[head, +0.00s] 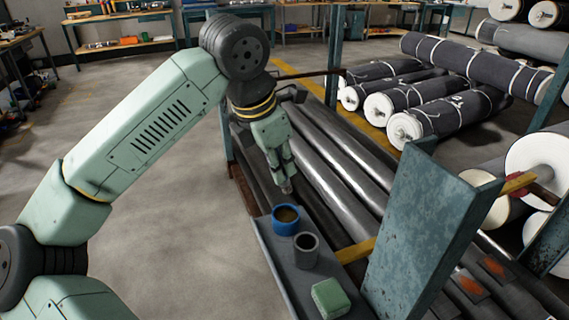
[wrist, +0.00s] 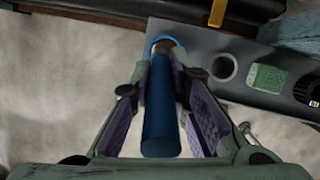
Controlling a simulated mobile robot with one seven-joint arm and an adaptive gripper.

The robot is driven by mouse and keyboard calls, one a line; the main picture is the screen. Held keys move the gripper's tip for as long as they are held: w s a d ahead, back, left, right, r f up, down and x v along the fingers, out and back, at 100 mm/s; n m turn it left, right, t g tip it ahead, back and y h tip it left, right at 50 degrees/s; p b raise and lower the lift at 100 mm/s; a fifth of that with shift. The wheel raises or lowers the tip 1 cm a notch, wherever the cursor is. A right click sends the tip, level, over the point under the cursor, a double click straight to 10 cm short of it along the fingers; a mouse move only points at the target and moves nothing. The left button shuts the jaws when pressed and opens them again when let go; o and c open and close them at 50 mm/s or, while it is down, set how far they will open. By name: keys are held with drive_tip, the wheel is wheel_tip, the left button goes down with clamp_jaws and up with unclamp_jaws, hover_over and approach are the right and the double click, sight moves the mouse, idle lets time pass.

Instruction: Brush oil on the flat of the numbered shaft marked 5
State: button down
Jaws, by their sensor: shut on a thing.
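My gripper (head: 287,182) is above the near end of the rack, a little above and behind a blue pot (head: 285,228) with brown contents. In the wrist view my gripper (wrist: 162,75) is shut on a brush with a thick blue handle (wrist: 162,115). The brush's far end points at the blue pot (wrist: 152,42) and overlaps it in the picture; I cannot tell whether it touches. Long shiny grey shafts (head: 338,178) lie side by side beyond the pot.
A grey tray (head: 277,262) holds the blue pot, an open grey cup (head: 306,250) and a green block (head: 330,298). A teal upright plate (head: 425,235) stands right of it. Wrapped rolls (head: 445,115) lie behind. The floor at left is clear.

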drive_tip(key=shift+f+b, duration=1.7)
drive_tip(key=shift+f, duration=1.2)
drive_tip(key=shift+f+b, duration=0.7)
drive_tip(key=shift+b, duration=0.15)
idle(0.4)
drive_tip(key=shift+r+p, duration=2.1)
drive_tip(key=shift+r, duration=1.5)
drive_tip(key=shift+f, duration=0.1)
